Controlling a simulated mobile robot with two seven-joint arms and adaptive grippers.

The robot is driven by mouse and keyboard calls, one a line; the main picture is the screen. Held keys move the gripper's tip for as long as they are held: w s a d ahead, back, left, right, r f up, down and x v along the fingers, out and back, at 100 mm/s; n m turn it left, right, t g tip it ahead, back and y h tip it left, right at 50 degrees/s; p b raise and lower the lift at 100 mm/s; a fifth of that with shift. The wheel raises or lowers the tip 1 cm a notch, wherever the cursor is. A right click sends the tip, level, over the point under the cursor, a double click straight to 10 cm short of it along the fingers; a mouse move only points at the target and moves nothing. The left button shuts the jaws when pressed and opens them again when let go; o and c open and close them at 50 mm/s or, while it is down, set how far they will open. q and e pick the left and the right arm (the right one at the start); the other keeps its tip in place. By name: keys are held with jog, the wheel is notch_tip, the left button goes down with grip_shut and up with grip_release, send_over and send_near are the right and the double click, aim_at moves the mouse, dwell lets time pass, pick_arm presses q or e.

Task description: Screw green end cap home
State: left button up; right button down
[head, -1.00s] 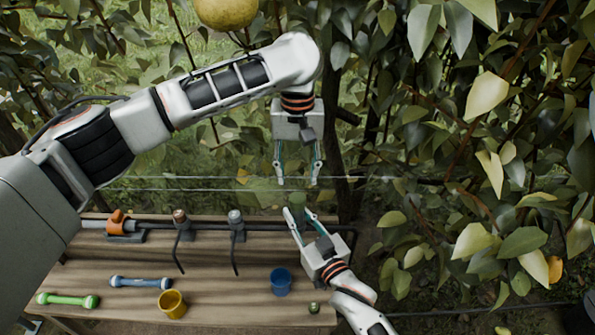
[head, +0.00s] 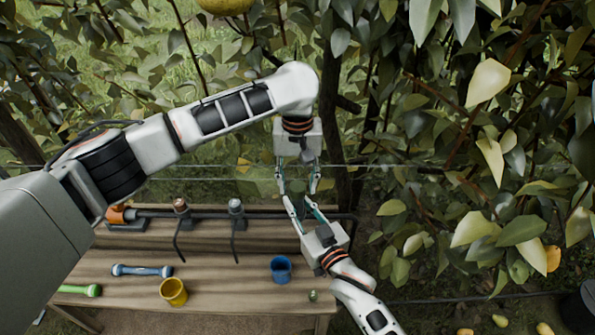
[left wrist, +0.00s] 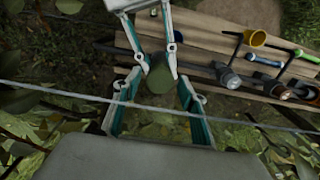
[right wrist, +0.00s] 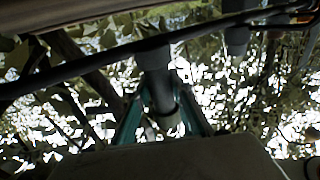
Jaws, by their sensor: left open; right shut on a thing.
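My right gripper (head: 299,207) is shut on a dark green cylindrical piece, held off the right back edge of the bench. In the left wrist view the piece's round olive-green end (left wrist: 160,80) faces the camera. In the right wrist view a dark tube-like body (right wrist: 157,75) lies between the fingers. I cannot tell whether that green end is the end cap. My left gripper (head: 298,186) is open, pointing down just above the right one. In the left wrist view its fingers stand apart on either side of the green end. Whether they touch it is unclear.
A wooden bench (head: 225,290) carries a blue cup (head: 281,270), a yellow cup (head: 173,292), a blue rod (head: 142,271), a green rod (head: 80,290) and a small greenish item (head: 314,296). A dark pipe with fittings runs along its back. Wires and foliage surround the grippers.

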pick_arm(q)
jog(key=shift+f, duration=0.45)
pick_arm(e)
jog(key=shift+f, duration=0.1)
